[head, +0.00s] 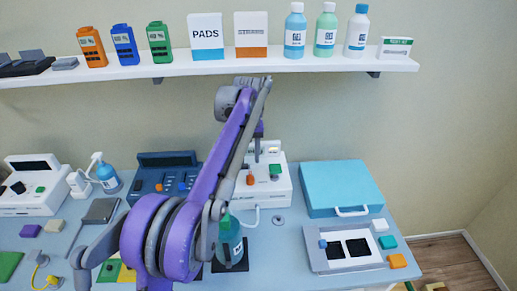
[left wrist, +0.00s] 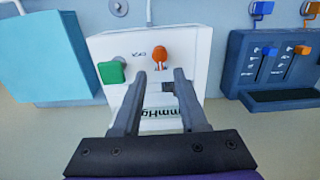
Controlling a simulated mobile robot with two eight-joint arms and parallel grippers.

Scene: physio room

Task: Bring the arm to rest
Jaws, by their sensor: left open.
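My left arm rises from the lower left across the middle of the head view. Its left gripper (head: 257,155) points down in front of the white device (head: 282,196), which has an orange knob and a green knob. In the left wrist view my left gripper (left wrist: 158,74) is open and nothing is between its two fingers. The orange knob (left wrist: 160,54) shows just beyond the fingertips and the green knob (left wrist: 112,72) to their left. Whether the fingers touch the device, I cannot tell. My right gripper is not in view.
A shelf (head: 420,65) with bottles and boxes runs above the table. A blue case (head: 340,185) and a grey-white tray (head: 316,262) are at right. A dark blue device (head: 150,186) and a green bottle (head: 230,240) are close to my arm.

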